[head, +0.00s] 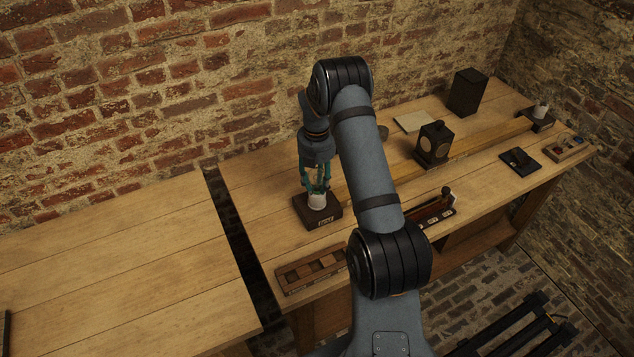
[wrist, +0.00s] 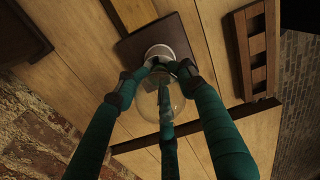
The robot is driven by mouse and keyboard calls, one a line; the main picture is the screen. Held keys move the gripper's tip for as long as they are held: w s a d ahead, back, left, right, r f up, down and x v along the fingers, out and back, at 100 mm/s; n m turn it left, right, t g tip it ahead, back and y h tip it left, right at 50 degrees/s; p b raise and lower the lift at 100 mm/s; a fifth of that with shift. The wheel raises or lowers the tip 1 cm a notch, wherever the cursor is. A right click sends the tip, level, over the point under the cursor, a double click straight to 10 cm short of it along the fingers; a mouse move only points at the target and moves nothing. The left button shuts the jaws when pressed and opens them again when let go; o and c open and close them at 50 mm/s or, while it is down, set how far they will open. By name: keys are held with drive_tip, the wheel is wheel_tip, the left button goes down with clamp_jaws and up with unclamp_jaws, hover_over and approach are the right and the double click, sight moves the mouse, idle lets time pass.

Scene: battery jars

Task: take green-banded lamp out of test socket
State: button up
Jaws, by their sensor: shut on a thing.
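The lamp is a clear glass bulb (wrist: 148,106), seen in the wrist view between the green fingers of my gripper (wrist: 160,68). The fingertips close around its neck, just at the white round socket (wrist: 158,50). I cannot make out a green band. The test socket stands on a dark square base (head: 331,211) with a small label on its front, near the left end of the right-hand bench. In the head view my gripper (head: 317,190) points down over the white socket. Whether the lamp's cap is still seated in the socket is hidden by the fingers.
A wooden tray with compartments (head: 311,270) lies in front of the socket at the bench edge. A dark box with round discs (head: 433,143), a tall black box (head: 467,92) and another lamp holder (head: 538,115) stand to the right. A dark gap (head: 232,228) separates the benches.

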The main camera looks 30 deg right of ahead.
drive_tip(key=n+p, duration=0.1)
drive_tip(key=n, duration=0.1)
drive_tip(key=shift+r+n, duration=0.15)
drive_tip(key=shift+n, duration=0.15)
drive_tip(key=n, duration=0.2)
drive_tip(key=shift+n+p, duration=0.3)
drive_tip(key=shift+p, duration=0.05)
drive_tip(key=shift+r+p, duration=0.9)
drive_tip(key=shift+r, duration=0.2)
drive_tip(key=shift+r+p, duration=1.9)
drive_tip(key=shift+r, duration=0.6)
